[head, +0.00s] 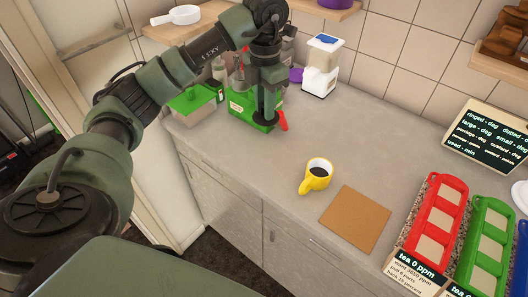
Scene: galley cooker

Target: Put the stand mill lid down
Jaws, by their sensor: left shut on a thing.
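My left gripper (267,112) points down at the front of a green appliance (241,106) with a pale label, at the back left of the counter. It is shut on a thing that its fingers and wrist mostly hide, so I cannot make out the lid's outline. A red handle-like piece (283,121) shows just right of the fingertips; I cannot tell whether it belongs to the held thing or to the appliance. My right gripper is not in view.
A yellow mug (315,176) with dark liquid stands beside a brown square mat (356,218). A white appliance (321,66) is at the back. Red (437,217) and green (487,246) trays stand at right. The middle counter (240,165) is clear.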

